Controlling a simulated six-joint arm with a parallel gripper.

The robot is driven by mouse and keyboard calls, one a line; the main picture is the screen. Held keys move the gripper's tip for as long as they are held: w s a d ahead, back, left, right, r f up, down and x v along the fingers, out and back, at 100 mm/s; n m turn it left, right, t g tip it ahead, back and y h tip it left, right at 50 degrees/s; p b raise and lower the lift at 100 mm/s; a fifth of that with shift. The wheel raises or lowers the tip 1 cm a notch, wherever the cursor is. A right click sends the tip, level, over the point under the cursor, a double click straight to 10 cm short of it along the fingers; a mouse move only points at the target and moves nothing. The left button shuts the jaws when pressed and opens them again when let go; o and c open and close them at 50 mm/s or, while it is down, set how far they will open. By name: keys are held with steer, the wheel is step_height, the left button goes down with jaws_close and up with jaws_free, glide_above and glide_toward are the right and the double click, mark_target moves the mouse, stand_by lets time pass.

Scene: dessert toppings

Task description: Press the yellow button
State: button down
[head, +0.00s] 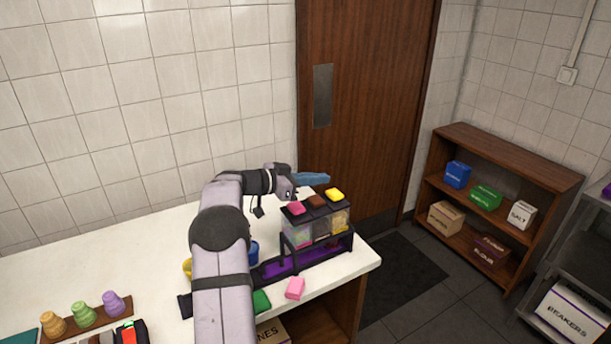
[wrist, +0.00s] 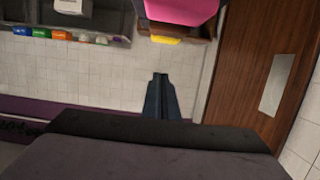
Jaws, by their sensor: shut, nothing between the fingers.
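The yellow button (head: 334,194) is at the right end of the dispenser's top, beside the brown button (head: 317,201) and the pink button (head: 295,208). My gripper (head: 325,178) has its blue fingers shut and empty. In the head view its tips appear just above and behind the yellow button, apart from it. In the wrist view the shut fingers (wrist: 160,76) point at white wall tiles. There the yellow button (wrist: 165,40) shows as a small strip beyond the tips, partly hidden by the large pink button (wrist: 180,10).
The dispenser (head: 310,236) with clear topping bins stands near the right end of the white counter (head: 355,265). A pink block (head: 295,288) and a green block (head: 261,301) lie in front. Several coloured cups (head: 81,313) stand at the left. A wooden door (head: 365,100) is behind.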

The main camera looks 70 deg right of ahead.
mark_target(334, 194)
steer(key=p+x, duration=0.1)
steer(key=x, duration=0.2)
steer(key=shift+s, duration=0.1)
step_height(334, 194, down, 2)
steer(key=shift+f+p, duration=0.1)
steer(key=shift+p, duration=0.3)
steer(key=shift+f+p, duration=0.3)
steer(key=shift+f, duration=0.65)
